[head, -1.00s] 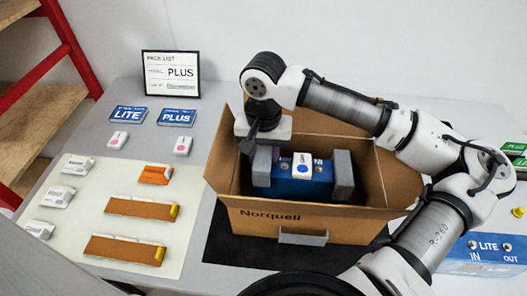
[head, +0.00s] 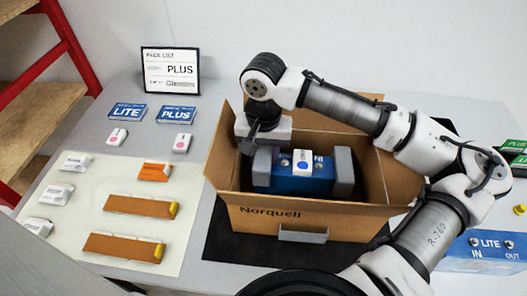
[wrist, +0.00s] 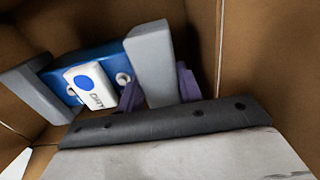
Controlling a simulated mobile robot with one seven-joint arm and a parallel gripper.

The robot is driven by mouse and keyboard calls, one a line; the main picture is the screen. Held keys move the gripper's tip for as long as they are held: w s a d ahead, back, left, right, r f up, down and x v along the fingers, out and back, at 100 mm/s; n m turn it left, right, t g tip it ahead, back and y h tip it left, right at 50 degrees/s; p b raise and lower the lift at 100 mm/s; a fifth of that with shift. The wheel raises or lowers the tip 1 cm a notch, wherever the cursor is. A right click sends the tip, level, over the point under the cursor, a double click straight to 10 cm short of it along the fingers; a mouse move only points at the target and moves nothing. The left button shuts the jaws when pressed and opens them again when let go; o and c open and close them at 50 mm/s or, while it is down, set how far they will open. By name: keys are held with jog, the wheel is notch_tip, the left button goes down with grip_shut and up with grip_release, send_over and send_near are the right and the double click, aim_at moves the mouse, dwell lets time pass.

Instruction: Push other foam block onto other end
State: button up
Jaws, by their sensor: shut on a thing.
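A blue analyser (head: 300,178) lies in the open cardboard box (head: 285,222), with a white label piece marked with a blue dot (head: 302,161) on top. A grey foam block (head: 262,168) is at its left end, and another grey foam block (head: 343,172) is at its right end. My gripper (head: 250,147) reaches down inside the left wall of the box. In the wrist view, its fingers (wrist: 160,90) are on either side of the near foam block (wrist: 152,62), which sits against the analyser's end. The far foam block (wrist: 38,90) is at the opposite end.
The box walls stand close around my gripper. Left of the box lies a pale mat (head: 65,225) with orange-brown pieces and small white parts. A pack list sign reading PLUS (head: 170,72) stands behind. A blue LITE unit (head: 485,255) is at the right.

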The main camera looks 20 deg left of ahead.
jog(key=o, duration=1)
jog(key=shift+o, duration=0.2)
jog(key=shift+f, duration=0.1)
notch_tip(320, 180, up, 7)
jog(key=p, duration=0.7)
